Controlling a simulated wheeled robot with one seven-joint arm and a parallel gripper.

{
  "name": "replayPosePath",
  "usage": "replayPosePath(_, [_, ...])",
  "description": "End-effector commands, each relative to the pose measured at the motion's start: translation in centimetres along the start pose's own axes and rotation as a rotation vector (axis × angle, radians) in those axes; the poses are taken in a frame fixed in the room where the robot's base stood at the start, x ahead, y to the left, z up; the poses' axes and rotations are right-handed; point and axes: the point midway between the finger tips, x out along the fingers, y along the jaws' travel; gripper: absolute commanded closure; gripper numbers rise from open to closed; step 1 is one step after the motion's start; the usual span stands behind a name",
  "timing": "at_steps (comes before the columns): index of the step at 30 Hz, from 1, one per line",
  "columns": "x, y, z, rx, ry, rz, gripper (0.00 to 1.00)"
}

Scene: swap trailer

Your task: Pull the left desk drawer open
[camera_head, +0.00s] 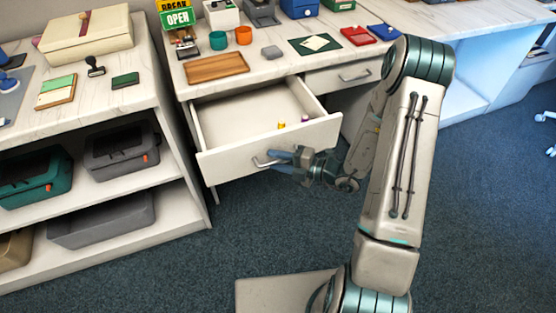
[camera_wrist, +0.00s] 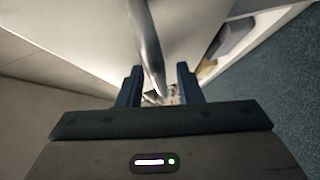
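The left desk drawer (camera_head: 240,158) is pulled well out from the desk in the head view, and its inside shows. Its metal handle (camera_head: 265,163) is on the front panel. My gripper (camera_head: 282,159) is at the right end of this handle. In the wrist view the handle bar (camera_wrist: 149,45) runs between the two dark fingers of my gripper (camera_wrist: 160,85). The fingers stand apart, with a gap between the bar and the right finger. The bar lies close to the left finger; contact is unclear.
A few small yellow and purple items (camera_head: 281,125) lie in the drawer. A second drawer (camera_head: 343,77) to the right is closed. A shelf unit (camera_head: 182,205) with bins stands close on the left. The carpet (camera_head: 260,235) in front is clear.

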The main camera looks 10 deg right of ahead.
Motion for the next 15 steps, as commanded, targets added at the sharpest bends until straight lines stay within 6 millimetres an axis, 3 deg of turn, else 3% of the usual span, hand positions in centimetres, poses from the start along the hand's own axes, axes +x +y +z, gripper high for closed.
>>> replayPosePath(8, [-0.1, 0.0, -0.1, 0.000, 0.002, -0.001, 0.68])
replayPosePath(15, [-3.8, 0.2, 0.1, 0.001, -0.004, 0.000, 0.68])
